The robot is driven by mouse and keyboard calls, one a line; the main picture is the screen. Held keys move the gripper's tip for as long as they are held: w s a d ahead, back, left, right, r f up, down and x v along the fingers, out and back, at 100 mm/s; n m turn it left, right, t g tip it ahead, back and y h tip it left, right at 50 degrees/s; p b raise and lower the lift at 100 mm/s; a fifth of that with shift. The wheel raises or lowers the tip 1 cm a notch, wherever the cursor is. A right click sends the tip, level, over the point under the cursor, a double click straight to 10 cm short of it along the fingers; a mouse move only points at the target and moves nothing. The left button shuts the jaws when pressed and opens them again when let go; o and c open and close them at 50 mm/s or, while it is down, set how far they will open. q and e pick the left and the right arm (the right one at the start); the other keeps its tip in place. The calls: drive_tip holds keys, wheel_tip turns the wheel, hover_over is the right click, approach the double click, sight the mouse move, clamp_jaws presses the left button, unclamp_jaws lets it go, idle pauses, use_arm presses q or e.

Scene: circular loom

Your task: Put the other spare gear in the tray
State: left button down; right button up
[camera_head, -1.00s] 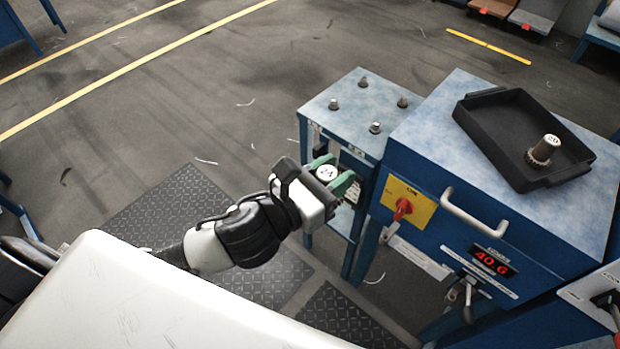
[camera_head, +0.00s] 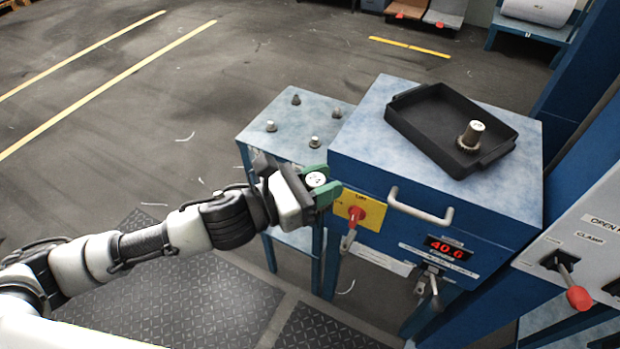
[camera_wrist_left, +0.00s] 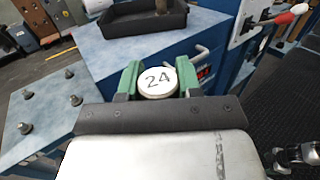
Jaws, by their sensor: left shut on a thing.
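My left gripper (camera_head: 318,186) is shut on a spare gear (camera_head: 315,179) with a round white top. In the left wrist view the gear (camera_wrist_left: 158,80) sits between the green fingers and its top reads 24. The gripper holds it in the air, in front of the blue cabinet and below its top. The black tray (camera_head: 412,119) lies on the cabinet top, to the right of and above the gripper in the head view. The held gear's lower part is hidden.
A small blue table (camera_head: 290,150) with several pegs stands left of the cabinet (camera_head: 360,140). A grey handle (camera_head: 420,207), a red switch knob (camera_head: 356,214) and a red-tipped lever (camera_head: 578,297) stick out in front. Most of the tray floor is empty.

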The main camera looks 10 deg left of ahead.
use_arm(q)
drive_tip(key=w+d+r+n+t+y, duration=0.3)
drive_tip(key=r+n+t+y, duration=0.5)
drive_tip(key=n+y, duration=0.45)
drive_tip(key=a+f+m+g+h, duration=0.1)
drive_tip(key=f+m+g+h, duration=0.2)
drive_tip(key=m+g+h, duration=0.1)
drive_tip(key=s+a+f+m+g+h, duration=0.1)
drive_tip(key=f+m+g+h, duration=0.1)
drive_tip(key=m+g+h, duration=0.3)
drive_tip(key=s+a+f+m+g+h, duration=0.1)
drive_tip(key=a+f+m+g+h, duration=0.1)
drive_tip(key=m+g+h, duration=0.3)
drive_tip(key=shift+f+m+h, duration=0.55)
drive_tip(key=shift+f+m, duration=0.25)
drive_tip(key=shift+m, duration=0.55)
drive_tip(key=shift+s+a+f+m+g+h, duration=0.15)
drive_tip(key=shift+f+m+g, duration=0.1)
drive_tip(key=shift+m+g, duration=0.4)
drive_tip(key=shift+s+a+f+m+g+h, duration=0.15)
drive_tip(key=shift+f+m+g, duration=0.15)
drive_tip(key=shift+g, duration=0.65)
